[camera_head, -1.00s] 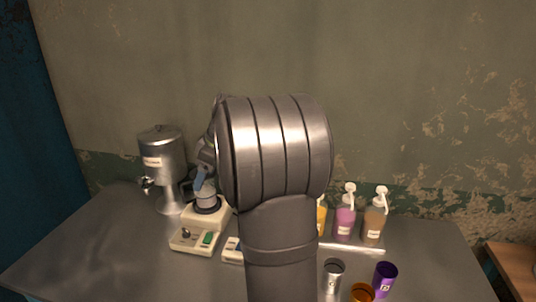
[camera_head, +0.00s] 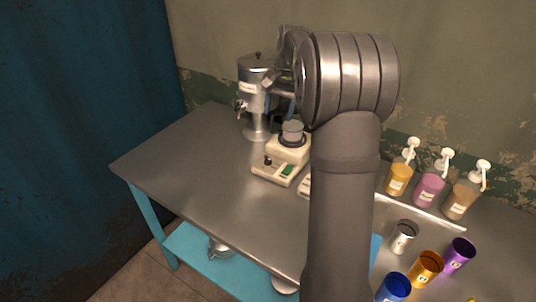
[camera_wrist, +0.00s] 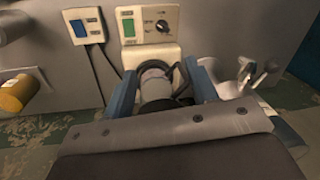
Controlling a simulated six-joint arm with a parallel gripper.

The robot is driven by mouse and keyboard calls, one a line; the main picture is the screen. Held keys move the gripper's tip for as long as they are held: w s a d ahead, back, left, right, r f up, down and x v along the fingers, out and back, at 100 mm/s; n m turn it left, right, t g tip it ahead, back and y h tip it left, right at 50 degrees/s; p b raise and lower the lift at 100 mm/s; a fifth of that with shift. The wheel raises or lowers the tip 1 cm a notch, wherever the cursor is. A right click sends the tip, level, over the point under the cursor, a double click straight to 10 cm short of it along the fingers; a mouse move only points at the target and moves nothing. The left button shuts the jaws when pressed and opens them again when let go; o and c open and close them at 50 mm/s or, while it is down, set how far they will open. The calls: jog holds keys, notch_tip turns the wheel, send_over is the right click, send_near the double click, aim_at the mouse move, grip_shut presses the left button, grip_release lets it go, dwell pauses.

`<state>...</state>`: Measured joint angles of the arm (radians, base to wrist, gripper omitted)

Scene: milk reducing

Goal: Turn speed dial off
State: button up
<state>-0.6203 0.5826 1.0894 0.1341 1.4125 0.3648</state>
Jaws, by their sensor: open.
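The cream mixer base (camera_head: 285,155) stands on the metal table, left of my arm in the head view. Its dark speed dial (camera_head: 268,161) sits on the front panel beside a green switch (camera_head: 287,170). In the wrist view the dial (camera_wrist: 163,26) is at the top, right of the green switch (camera_wrist: 128,27). A grey cup (camera_head: 293,130) sits on the base; it also shows in the wrist view (camera_wrist: 155,85). My gripper (camera_wrist: 161,72) is open, its blue fingers on either side of the cup in that view, apart from the dial. Contact with the cup is unclear.
A metal dispenser (camera_head: 257,100) stands behind the mixer. A second small control box (camera_wrist: 82,27) with a blue switch is beside it. Pump bottles (camera_head: 430,188) and several coloured cups (camera_head: 425,268) are at the right. The table's left part is clear.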

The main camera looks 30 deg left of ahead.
aim_at(268, 157)
jog(key=a+f+m, duration=0.1)
jog(key=f+m, duration=0.2)
jog(key=f, duration=0.3)
jog(key=a+f+m+h, duration=0.1)
jog(key=f+m, duration=0.2)
jog(key=f, duration=0.3)
jog(key=a+f+m, duration=0.1)
jog(key=f+m, duration=0.1)
jog(key=f, duration=0.4)
jog(key=shift+s+a+f+m+h, duration=0.15)
jog(key=shift+a+f+m+h, duration=0.15)
jog(key=shift+a+f+m, duration=0.1)
jog(key=c, duration=1)
